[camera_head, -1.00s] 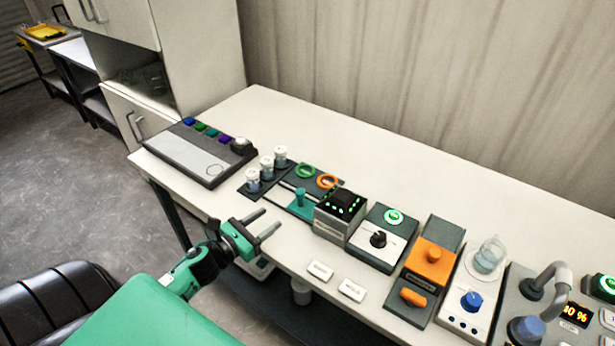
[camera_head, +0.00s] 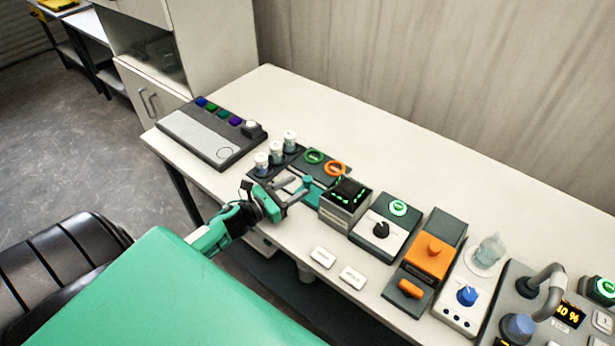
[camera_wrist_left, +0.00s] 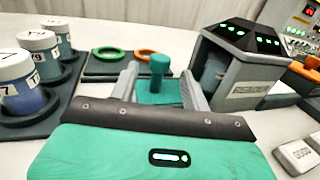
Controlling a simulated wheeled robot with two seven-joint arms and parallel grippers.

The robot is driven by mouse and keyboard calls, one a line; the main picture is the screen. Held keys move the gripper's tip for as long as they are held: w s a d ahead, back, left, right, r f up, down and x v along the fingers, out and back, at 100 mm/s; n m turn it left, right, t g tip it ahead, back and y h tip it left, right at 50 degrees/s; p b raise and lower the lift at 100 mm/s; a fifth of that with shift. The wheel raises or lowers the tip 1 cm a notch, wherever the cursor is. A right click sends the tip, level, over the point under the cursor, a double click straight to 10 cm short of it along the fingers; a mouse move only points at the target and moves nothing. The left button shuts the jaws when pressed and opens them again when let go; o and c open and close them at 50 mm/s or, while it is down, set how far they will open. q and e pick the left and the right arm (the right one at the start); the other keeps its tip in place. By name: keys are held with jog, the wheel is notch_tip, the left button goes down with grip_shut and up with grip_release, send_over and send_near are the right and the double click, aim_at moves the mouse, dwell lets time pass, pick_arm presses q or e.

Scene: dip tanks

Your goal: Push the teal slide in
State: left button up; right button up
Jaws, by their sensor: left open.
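The teal slide shows in the head view as a small teal knob (camera_head: 308,182) at the front of a dark plate. In the left wrist view the teal slide (camera_wrist_left: 158,75) has an upright round post on a flat teal base, standing between my two grey fingers. My left gripper (camera_head: 299,189) is open, its fingers pointing at the slide from the front edge of the table. In the left wrist view my left gripper (camera_wrist_left: 160,88) has a finger on either side of the post, with gaps visible; contact cannot be told. My right gripper is not in view.
Several lidded jars (camera_wrist_left: 17,88) stand in a dark rack just left. A grey box with green lights (camera_wrist_left: 243,65) stands close on the right. Green (camera_wrist_left: 109,54) and orange (camera_wrist_left: 151,56) rings lie behind the slide. Two white labels (camera_head: 323,257) lie near the front edge.

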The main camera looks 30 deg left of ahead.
aim_at(308, 181)
pick_arm(q)
jog(key=shift+p+x, duration=0.65)
jog(key=shift+x, duration=1.95)
